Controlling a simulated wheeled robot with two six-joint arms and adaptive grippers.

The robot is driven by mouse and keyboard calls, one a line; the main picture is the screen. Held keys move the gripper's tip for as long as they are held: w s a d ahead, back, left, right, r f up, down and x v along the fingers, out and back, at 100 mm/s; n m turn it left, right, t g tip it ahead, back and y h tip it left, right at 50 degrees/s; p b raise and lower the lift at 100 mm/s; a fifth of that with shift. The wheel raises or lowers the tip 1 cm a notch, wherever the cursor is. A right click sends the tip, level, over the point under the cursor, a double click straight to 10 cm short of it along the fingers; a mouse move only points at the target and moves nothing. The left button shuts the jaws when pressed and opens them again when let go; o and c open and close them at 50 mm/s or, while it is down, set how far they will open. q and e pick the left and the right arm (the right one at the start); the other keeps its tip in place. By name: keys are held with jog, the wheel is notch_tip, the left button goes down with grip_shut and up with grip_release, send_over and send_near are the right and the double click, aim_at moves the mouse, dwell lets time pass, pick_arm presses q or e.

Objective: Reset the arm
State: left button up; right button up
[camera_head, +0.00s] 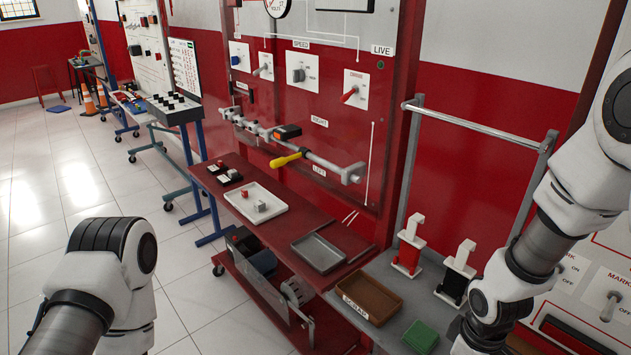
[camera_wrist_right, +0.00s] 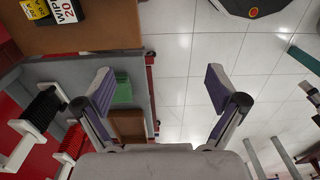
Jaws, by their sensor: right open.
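My right arm (camera_head: 545,210) comes down along the right edge of the head view, and its gripper is outside that picture. In the right wrist view my right gripper (camera_wrist_right: 163,93) has its two fingers spread wide apart. Nothing is between the fingers, and white floor tiles show through the gap. My left arm (camera_head: 105,270) shows as white and grey links at the lower left of the head view. Its gripper is not visible.
A grey bench holds a brown tray (camera_head: 369,298), a green block (camera_head: 421,336), a red spool stand (camera_head: 408,252) and a black one (camera_head: 455,280). The red trainer bench (camera_head: 235,208) bears a white tray (camera_head: 275,222) and a grey tray (camera_head: 318,252). Open tiled floor lies left.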

jog(key=s+f+m, duration=0.7)
jog(key=s+f, duration=0.8)
jog(key=f, duration=0.4)
jog(key=shift+s+a+f+m+g, duration=0.2)
jog(key=shift+a+m+g, duration=0.1)
jog(key=shift+a+m, duration=0.1)
